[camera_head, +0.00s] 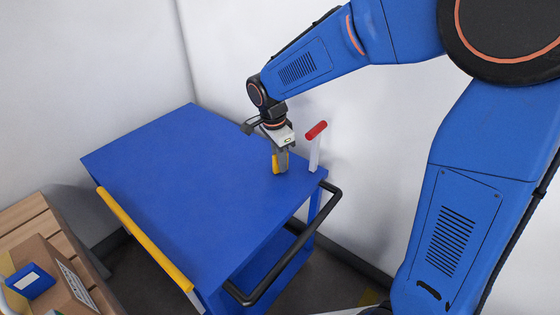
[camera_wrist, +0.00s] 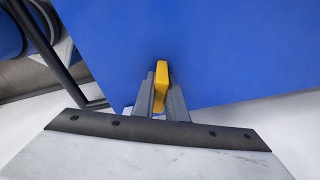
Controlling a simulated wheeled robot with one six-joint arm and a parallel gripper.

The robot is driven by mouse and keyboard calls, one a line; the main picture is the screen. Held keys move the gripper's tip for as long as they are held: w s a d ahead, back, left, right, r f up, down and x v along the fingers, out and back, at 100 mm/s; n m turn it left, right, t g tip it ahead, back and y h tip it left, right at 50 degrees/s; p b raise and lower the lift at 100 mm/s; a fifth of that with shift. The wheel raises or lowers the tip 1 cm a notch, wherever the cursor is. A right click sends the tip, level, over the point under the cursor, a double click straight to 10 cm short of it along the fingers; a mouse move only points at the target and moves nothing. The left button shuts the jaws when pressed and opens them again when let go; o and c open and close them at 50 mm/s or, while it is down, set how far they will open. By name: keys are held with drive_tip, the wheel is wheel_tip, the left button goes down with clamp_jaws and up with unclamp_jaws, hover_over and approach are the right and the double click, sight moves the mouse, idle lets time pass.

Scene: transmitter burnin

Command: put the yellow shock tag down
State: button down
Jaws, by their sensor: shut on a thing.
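The yellow shock tag (camera_wrist: 161,75) stands between the two fingers of my gripper (camera_wrist: 159,93) in the wrist view. My gripper is shut on it. In the head view my gripper (camera_head: 281,164) points down at the right part of the blue cart top (camera_head: 190,170), and a strip of the yellow tag (camera_head: 275,164) shows beside the fingers. The tag's lower end is at or close to the cart top; I cannot tell whether it touches. The fingers hide part of the tag.
A white post with a red T-handle (camera_head: 317,131) stands just right of my gripper. The cart has a black handle (camera_head: 290,255) and a yellow front edge (camera_head: 142,238). A box with a blue item (camera_head: 31,281) is at lower left. The cart top's left and middle are clear.

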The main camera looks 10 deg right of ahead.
drive_tip(key=shift+f, duration=0.1)
drive_tip(key=c, duration=1.8)
unclamp_jaws()
drive_tip(key=shift+o, duration=0.2)
drive_tip(key=r, duration=0.4)
drive_tip(key=a+r, duration=0.1)
drive_tip(key=r, duration=0.7)
drive_tip(key=shift+s+a+r, duration=0.15)
drive_tip(key=shift+s, duration=0.15)
drive_tip(key=shift+s, duration=0.1)
